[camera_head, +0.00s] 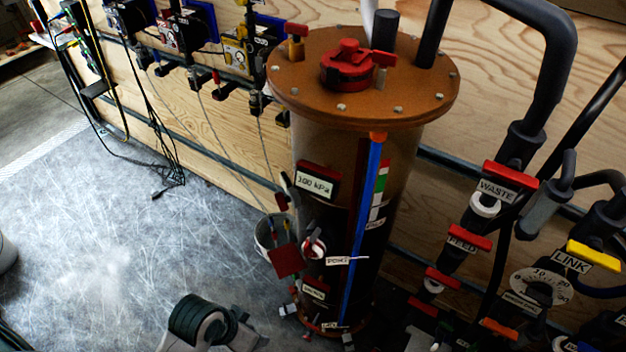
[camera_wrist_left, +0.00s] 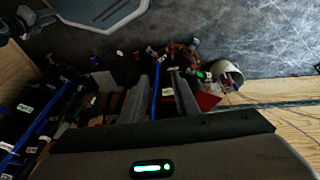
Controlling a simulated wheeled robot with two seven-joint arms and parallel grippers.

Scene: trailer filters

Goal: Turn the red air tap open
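A tall dark cylinder with a brown bolted lid (camera_head: 425,100) stands in the centre of the head view. On the lid are a red cap (camera_head: 347,68), a red-handled brass tap (camera_head: 297,30) at the left rim, and a red handle (camera_head: 383,58) with a brass body beside the cap. I cannot read a label that tells which is the air tap. My left gripper (camera_wrist_left: 169,70) shows in the left wrist view with its two fingers apart, nothing visibly held. The lid taps are not clear in that view. My right gripper is out of view.
Red WASTE (camera_head: 511,175) and FEED (camera_head: 469,236) handles and a yellow LINK handle (camera_head: 594,255) stand right of the cylinder among thick dark pipes. A bucket (camera_head: 266,236) and a red card (camera_head: 285,261) are at its left. Grey floor (camera_head: 90,240) is open on the left.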

